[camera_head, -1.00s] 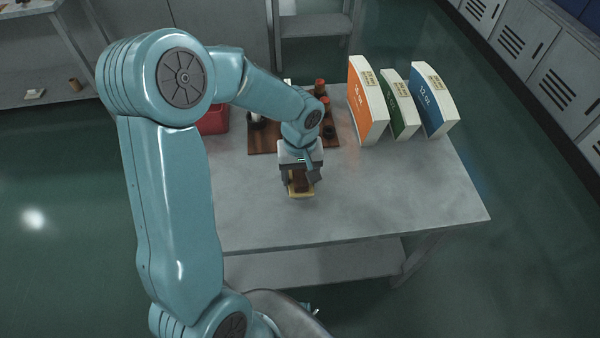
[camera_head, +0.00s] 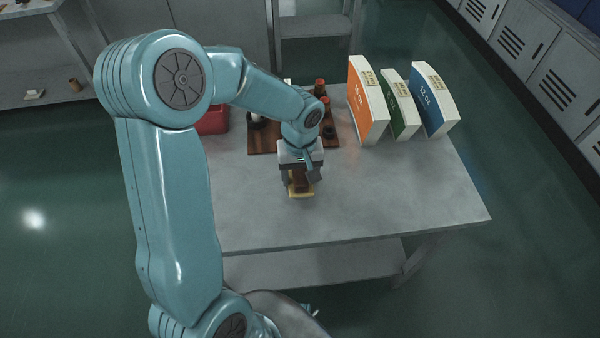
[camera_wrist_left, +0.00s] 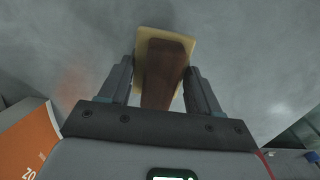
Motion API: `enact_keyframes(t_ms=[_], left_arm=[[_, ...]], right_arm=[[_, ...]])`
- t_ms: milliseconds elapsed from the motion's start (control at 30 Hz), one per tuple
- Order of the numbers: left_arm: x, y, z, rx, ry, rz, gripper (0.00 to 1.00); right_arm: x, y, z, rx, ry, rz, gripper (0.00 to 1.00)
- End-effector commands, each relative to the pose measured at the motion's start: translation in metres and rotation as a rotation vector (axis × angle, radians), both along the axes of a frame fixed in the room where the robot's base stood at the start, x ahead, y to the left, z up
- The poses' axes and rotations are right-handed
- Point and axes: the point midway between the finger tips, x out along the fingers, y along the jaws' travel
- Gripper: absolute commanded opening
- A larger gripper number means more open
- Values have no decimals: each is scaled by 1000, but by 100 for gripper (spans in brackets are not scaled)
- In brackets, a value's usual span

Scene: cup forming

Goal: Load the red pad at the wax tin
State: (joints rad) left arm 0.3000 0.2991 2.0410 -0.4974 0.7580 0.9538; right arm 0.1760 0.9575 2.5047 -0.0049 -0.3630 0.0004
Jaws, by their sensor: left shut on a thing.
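My left gripper (camera_head: 299,181) is shut on a block tool with a brown grip (camera_wrist_left: 162,72) and a flat yellow pad (camera_head: 301,193) at its end. The tool is over the front middle of the table; I cannot tell whether it touches the top. In the left wrist view the two fingers flank the brown grip. Nothing I can surely call the red pad or the wax tin stands out. A wooden board (camera_head: 262,142) behind the gripper carries small dark round pieces and orange-red pieces (camera_head: 320,86), partly hidden by my arm. My right gripper is not in view.
A red box (camera_head: 214,121) is at the table's left, partly behind my arm. Orange (camera_head: 366,102), green (camera_head: 399,104) and blue (camera_head: 433,101) wedge-like boxes stand at the back right. The grey table (camera_head: 400,190) is bare at front and right.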

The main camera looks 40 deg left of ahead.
Motion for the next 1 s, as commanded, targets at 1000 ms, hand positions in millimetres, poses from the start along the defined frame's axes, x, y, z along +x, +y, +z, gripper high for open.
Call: enact_keyframes(t_ms=[1000], left_arm=[[0, 0, 71, 0, 1, -1, 39]], right_arm=[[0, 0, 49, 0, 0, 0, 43]])
